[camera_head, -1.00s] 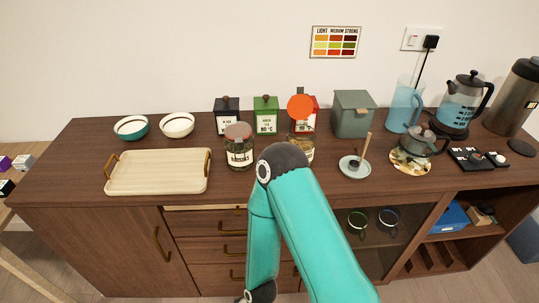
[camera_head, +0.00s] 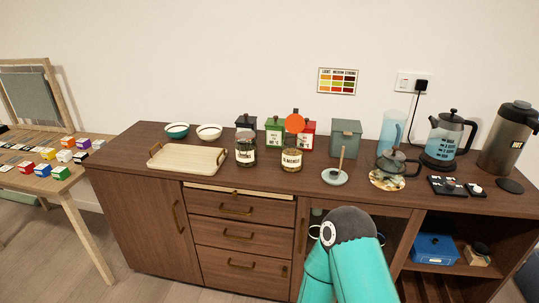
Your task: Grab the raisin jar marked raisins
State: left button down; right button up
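A glass jar with dark contents, a brownish lid and a white label (camera_head: 246,149) stands on the cabinet top, right of the cream tray. Its label is too small to read surely now; its dark contents fit raisins. A second glass jar (camera_head: 292,159), whose label seems to read almonds, stands just right of it. Part of my teal arm rises at the lower right, in front of the cabinet and well below both jars. Neither of my grippers shows in the view.
The cream tray (camera_head: 188,157) lies left of the jars. Tea tins, including a green one (camera_head: 274,131), stand behind. An orange-red disc (camera_head: 295,123) shows above the almond jar. A saucer (camera_head: 335,177), teapot (camera_head: 397,163) and press (camera_head: 446,137) are right. A table with coloured boxes (camera_head: 60,173) is far left.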

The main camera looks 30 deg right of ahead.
aim_at(250, 160)
jog(key=z, duration=0.15)
jog(key=i, duration=0.9)
jog(key=z, duration=0.1)
